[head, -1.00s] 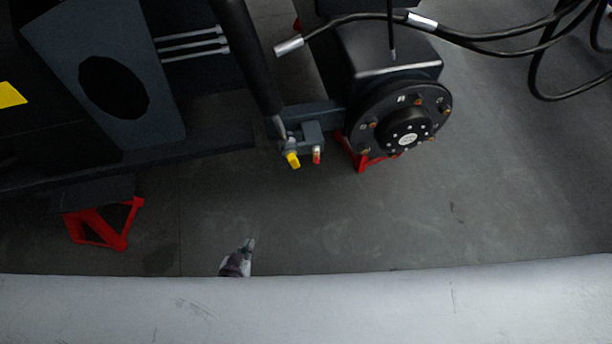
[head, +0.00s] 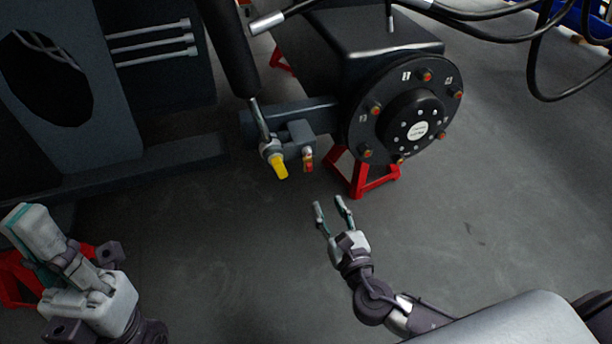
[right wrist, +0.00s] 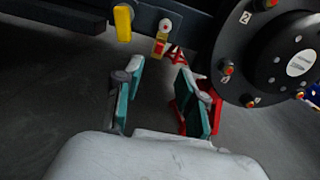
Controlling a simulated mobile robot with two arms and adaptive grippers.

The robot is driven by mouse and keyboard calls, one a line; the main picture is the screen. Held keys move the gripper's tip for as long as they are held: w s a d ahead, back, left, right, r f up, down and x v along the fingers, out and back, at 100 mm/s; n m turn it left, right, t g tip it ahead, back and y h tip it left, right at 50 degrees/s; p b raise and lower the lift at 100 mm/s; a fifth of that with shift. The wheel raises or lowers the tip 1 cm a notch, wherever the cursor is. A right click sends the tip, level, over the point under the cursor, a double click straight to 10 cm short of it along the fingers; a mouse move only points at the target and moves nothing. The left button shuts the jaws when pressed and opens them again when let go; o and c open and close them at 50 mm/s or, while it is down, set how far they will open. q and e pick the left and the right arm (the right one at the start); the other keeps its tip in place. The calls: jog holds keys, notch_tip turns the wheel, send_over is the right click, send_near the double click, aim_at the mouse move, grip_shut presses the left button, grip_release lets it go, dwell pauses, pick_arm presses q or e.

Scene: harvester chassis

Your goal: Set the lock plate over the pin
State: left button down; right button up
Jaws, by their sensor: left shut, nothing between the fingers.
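At the lower end of the dark cylinder rod, a yellow part (head: 280,167) sticks out below the rod eye. Beside it, a small red part with a pale top (head: 308,160) sits at the bracket. Both also show in the right wrist view, as the yellow part (right wrist: 123,22) and the red part (right wrist: 160,44). I cannot tell which is the pin or the lock plate. My right gripper (head: 329,202) is open and empty, below and in front of them; its fingers (right wrist: 158,72) point toward the bracket. My left gripper (head: 32,228) is shut and empty at lower left.
A black wheel hub (head: 408,112) with numbered bolts stands right of the bracket. A red stand (head: 360,180) is beneath it, and another red stand (head: 15,285) is behind my left gripper. Black hoses (head: 500,35) hang at upper right. The floor between my grippers is clear.

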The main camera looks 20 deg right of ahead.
aim_at(310, 167)
jog(key=w+b, duration=0.3)
jog(key=w, duration=1)
jog(key=shift+a, duration=0.15)
jog(key=shift+s, duration=0.1)
jog(key=shift+c, duration=0.2)
grip_shut()
